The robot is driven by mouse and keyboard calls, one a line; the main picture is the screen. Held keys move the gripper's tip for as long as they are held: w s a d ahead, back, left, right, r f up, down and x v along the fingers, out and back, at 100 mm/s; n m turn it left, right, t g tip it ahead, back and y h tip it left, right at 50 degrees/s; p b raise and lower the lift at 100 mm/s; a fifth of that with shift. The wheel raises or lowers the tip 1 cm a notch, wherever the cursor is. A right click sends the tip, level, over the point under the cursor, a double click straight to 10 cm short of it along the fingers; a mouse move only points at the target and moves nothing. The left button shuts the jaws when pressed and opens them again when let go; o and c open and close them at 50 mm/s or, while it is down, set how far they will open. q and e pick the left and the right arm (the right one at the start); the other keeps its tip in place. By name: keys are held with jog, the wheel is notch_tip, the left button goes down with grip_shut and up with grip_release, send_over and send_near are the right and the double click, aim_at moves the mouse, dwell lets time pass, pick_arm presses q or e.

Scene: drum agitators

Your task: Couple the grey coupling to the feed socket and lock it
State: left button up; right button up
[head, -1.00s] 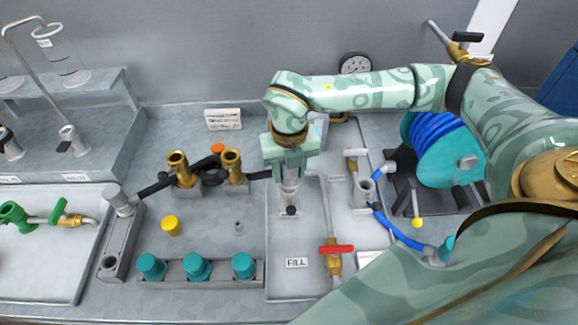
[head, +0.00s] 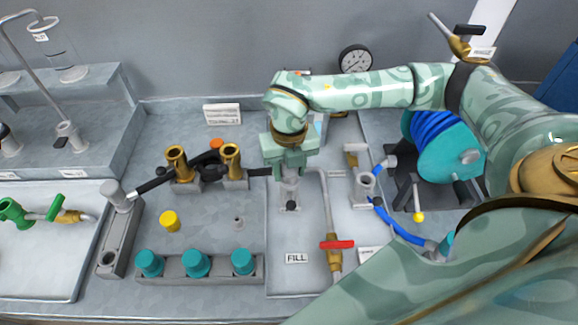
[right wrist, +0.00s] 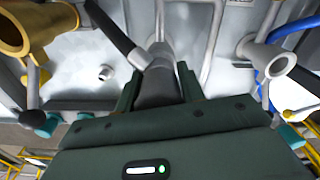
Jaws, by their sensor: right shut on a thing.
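My right gripper (head: 289,170) points down over the bench, shut on the grey coupling, which its fingers mostly hide. A black hose (head: 150,185) runs from the left past two brass posts to the gripper. In the right wrist view the hose meets the grey coupling (right wrist: 140,58) just ahead of the dark fingers (right wrist: 157,88). A grey socket with a small black lever (head: 291,206), apparently the feed socket, stands directly below the gripper. I cannot tell whether the coupling is fully seated or which way it is locked. My left gripper is not in view.
A red-handled valve (head: 336,244) stands by the FILL label (head: 297,258). Brass posts (head: 178,164) are left of the gripper. A grey socket (head: 363,185) with a blue hose is right. Teal caps (head: 196,263) sit in a front rack. A yellow cap (head: 169,221) stands on clear bench.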

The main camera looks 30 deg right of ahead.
jog(key=shift+f, duration=0.1)
jog(key=o, duration=1.3)
jog(key=shift+c, duration=0.3)
notch_tip(320, 180, up, 10)
jog(key=p, duration=0.8)
